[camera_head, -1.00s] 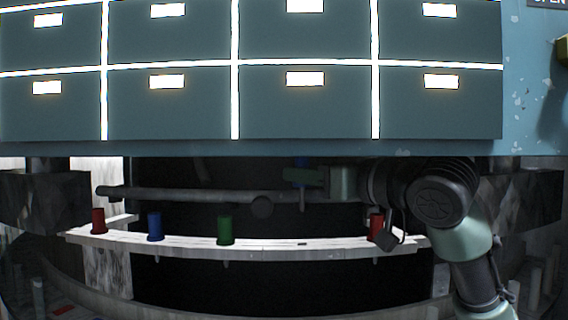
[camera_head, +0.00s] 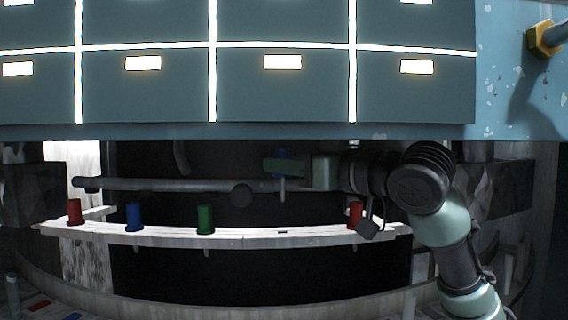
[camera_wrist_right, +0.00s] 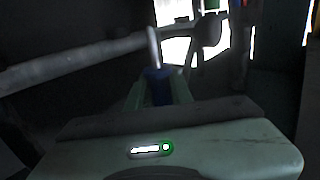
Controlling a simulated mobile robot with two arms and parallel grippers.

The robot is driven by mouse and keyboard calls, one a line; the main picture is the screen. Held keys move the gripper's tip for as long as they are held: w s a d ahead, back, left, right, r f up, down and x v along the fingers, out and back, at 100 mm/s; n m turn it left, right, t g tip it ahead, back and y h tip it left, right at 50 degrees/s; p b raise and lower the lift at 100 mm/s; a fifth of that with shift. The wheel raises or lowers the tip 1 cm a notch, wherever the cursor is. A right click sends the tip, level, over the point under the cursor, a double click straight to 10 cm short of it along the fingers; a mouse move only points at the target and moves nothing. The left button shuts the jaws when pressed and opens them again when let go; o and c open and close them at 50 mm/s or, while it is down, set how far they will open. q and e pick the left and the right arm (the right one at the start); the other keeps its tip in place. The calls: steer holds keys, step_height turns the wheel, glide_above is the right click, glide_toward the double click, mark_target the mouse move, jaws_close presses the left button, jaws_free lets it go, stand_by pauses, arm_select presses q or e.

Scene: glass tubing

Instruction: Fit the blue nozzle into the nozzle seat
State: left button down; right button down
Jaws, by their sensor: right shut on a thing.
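My right gripper (camera_head: 283,166) is shut on a blue nozzle (camera_head: 283,154). The nozzle is upright, with its thin pale stem pointing down. It hangs above the white rack (camera_head: 260,240), apart from it. In the right wrist view the blue nozzle (camera_wrist_right: 158,88) sits between the fingers (camera_wrist_right: 157,98), its stem (camera_wrist_right: 153,47) pointing away from the gripper. I cannot tell for sure which part is the nozzle seat. My left gripper is not in view.
The rack holds a red nozzle (camera_head: 75,212), another blue nozzle (camera_head: 134,216), a green nozzle (camera_head: 205,220) and a second red nozzle (camera_head: 355,215). A dark empty slot (camera_head: 282,232) lies below the held nozzle. A drawer cabinet (camera_head: 150,95) hangs above; a yellow fitting (camera_head: 543,40) is at right.

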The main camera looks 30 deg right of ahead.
mark_target(284, 188)
steer(key=shift+f+b, duration=1.5)
steer(key=shift+f, duration=0.65)
steer(key=shift+p, duration=0.4)
steer(key=shift+f+b, duration=2.4)
steer(key=shift+f, duration=0.35)
steer(key=c, duration=1.2)
jaws_free()
steer(key=shift+o, duration=0.2)
